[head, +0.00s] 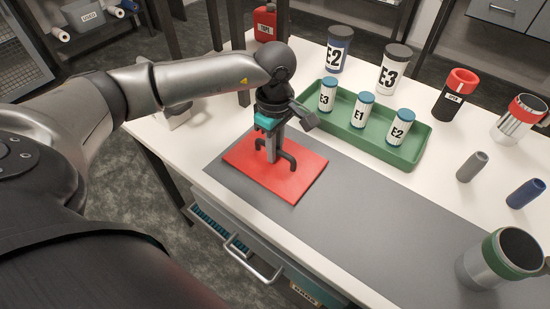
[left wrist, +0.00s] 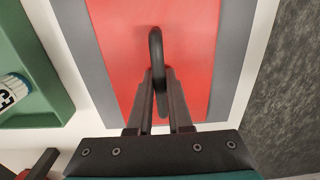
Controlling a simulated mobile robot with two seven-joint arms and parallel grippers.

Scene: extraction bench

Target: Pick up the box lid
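The box lid (head: 268,181) is a flat red plate with a dark arched handle (head: 289,160). It lies at the left end of the grey mat and looks flat on it. It also fills the middle of the left wrist view (left wrist: 190,45). My left gripper (head: 271,155) points down over the lid, with its fingers on either side of the handle. In the left wrist view the fingers (left wrist: 160,85) are close together and appear closed on the handle, which they partly hide. My right gripper is in neither view.
A green tray (head: 410,157) with several blue-capped vials stands behind the lid. A green-banded metal container (head: 480,268) stands front right. The mat's middle (head: 350,220) is clear.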

